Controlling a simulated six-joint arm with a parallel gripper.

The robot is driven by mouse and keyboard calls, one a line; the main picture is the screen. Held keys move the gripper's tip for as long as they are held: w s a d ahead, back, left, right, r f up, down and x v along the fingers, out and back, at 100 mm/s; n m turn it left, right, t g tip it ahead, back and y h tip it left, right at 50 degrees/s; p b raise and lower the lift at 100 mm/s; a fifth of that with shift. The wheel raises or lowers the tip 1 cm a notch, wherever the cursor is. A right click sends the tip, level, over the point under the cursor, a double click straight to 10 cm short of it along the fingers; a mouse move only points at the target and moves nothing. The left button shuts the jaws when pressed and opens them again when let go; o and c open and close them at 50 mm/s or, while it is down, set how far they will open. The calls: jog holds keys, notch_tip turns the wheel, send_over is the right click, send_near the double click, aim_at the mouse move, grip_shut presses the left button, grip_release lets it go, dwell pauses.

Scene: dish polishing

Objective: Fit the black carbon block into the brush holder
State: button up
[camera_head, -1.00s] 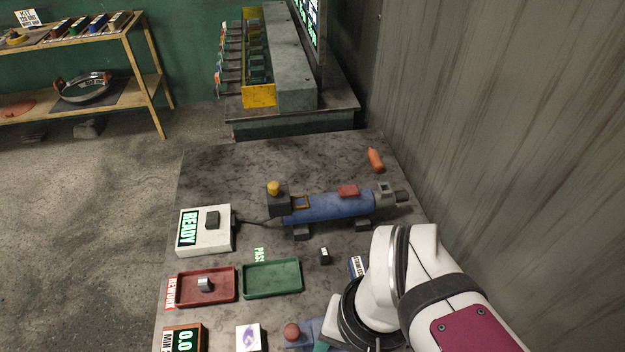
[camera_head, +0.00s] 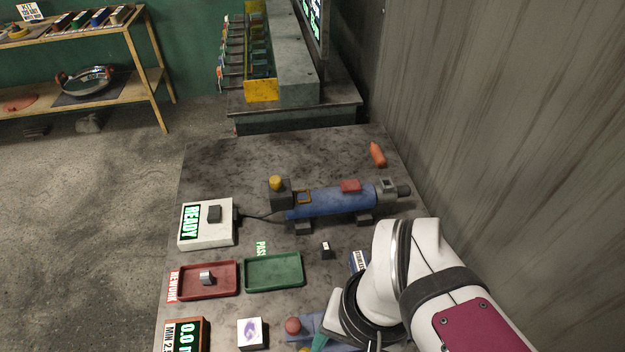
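A small black block with a white mark on top (camera_head: 326,250), which looks like the carbon block, stands on the bench right of the green tray. A blue cylindrical motor (camera_head: 330,202) lies across the bench behind it. A small yellow-brown frame (camera_head: 304,196) sits on the motor's left end and may be the brush holder; I cannot tell for sure. My arm covers the lower right of the view.
A green tray (camera_head: 247,286) looks empty. A red tray (camera_head: 183,294) holds a metal piece (camera_head: 206,278). A white box reading READY (camera_head: 222,233) is cabled to the motor. An orange bottle (camera_head: 377,154) lies at the back right. The bench's back left is clear.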

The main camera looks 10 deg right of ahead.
jog(key=shift+w, duration=0.1)
jog(key=m+h, duration=0.2)
jog(key=m, duration=0.9)
send_over(326, 246)
notch_tip(326, 246, down, 3)
jog(key=shift+m, duration=0.4)
notch_tip(326, 246, down, 16)
jog(key=shift+r, duration=0.25)
jog(key=shift+f, duration=0.45)
grip_shut()
